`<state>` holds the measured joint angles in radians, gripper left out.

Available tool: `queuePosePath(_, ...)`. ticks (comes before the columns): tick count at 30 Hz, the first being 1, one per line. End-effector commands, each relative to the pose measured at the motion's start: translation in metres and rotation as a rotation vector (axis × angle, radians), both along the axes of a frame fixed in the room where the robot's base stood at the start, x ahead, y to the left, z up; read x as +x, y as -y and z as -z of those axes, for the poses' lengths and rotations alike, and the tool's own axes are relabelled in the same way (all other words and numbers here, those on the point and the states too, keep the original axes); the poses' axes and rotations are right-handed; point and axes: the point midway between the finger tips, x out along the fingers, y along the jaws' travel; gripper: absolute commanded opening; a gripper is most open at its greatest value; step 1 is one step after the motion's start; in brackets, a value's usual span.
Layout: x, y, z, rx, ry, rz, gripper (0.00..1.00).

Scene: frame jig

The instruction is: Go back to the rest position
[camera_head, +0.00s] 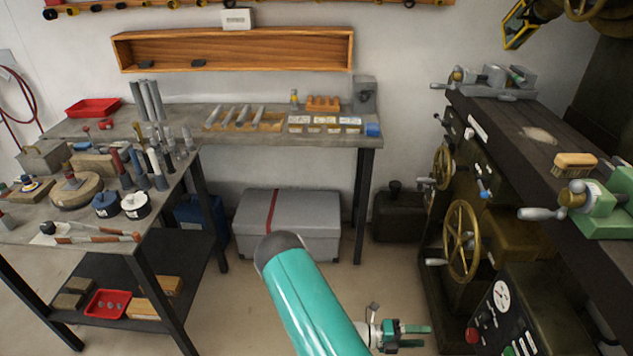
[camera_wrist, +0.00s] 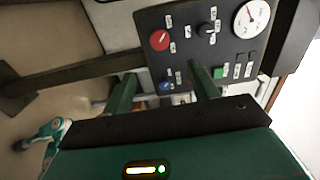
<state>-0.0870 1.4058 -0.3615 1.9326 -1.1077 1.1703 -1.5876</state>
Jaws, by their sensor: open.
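My gripper (camera_head: 416,335) shows at the bottom of the head view, to the right of my teal arm. Its two green fingers are apart, with nothing seen between them. It is in the air over the floor, left of the machine's control panel (camera_head: 503,313). In the wrist view the two green finger tips of my gripper (camera_wrist: 163,95) are spread, and the control panel (camera_wrist: 205,45) with its red knob, dial and buttons lies beyond them. I cannot tell the exact gap to the panel.
The dark lathe-like machine (camera_head: 535,140) with brass handwheels (camera_head: 462,240) stands at the right. Workbenches (camera_head: 240,135) with tools stand at the left and back. A grey chest (camera_head: 310,225) sits under the back bench. The floor (camera_head: 235,310) in the middle is clear.

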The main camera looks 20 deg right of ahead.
Motion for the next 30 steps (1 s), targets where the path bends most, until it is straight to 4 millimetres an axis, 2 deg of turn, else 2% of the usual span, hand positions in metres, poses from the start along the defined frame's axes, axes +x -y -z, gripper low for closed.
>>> queuePosePath(5, 0.003, -0.002, -0.003, 0.000, 0.024, 0.007, 0.59)
queuePosePath(8, 0.010, -0.009, -0.013, -0.001, 0.107, 0.038, 0.59)
queuePosePath(19, 0.052, -0.066, -0.091, -0.029, 0.714, 0.296, 0.59)
queuePosePath(30, 0.077, -0.128, -0.179, -0.056, 1.283, 0.633, 0.59)
